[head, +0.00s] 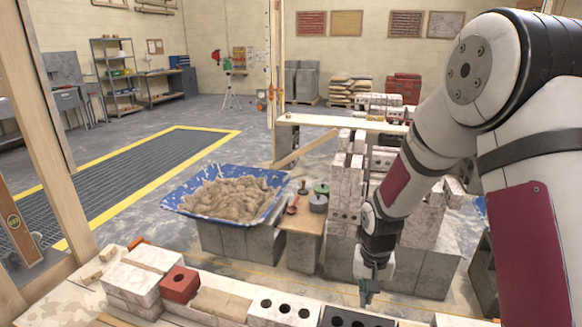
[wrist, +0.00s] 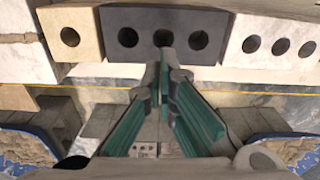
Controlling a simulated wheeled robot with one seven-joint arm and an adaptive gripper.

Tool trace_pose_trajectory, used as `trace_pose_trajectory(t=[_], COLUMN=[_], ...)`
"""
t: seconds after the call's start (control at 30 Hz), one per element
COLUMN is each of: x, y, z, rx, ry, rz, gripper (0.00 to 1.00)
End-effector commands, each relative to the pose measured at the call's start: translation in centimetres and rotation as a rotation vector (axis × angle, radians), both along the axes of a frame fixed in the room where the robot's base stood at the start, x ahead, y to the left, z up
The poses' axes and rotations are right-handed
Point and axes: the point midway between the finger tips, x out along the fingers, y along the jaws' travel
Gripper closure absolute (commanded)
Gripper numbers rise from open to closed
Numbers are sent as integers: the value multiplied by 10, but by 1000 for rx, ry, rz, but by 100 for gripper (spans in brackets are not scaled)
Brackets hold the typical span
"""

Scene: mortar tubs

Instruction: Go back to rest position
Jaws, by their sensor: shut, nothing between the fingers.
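My gripper (head: 366,292) hangs at the end of my arm on the right side of the head view, pointing down. In the wrist view my gripper (wrist: 162,62) has its green-padded fingers closed together at the tips, with nothing between them. The fingertips appear just in front of a dark grey brick with round holes (wrist: 140,22); whether they touch it I cannot tell. The same dark brick (head: 340,318) shows at the bottom edge of the head view, just below my gripper.
A blue tub of mortar (head: 177,200) stands on grey blocks at centre left. Stacked bricks (head: 425,222) rise behind my gripper. A red brick (head: 180,284) lies on the near ledge. Open floor (head: 205,112) lies beyond.

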Motion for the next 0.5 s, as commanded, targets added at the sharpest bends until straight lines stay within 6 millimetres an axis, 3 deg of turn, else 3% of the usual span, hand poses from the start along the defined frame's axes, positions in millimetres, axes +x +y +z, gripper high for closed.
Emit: trace_pose_trajectory(t=[0.03, 0.2, 0.5], x=[-2, -20, -69], y=[-1, -3, -6], z=[23, 83, 170], rx=[-6, -23, -46], ry=[-23, -71, -152], rz=[11, 48, 109], gripper=[100, 100, 100])
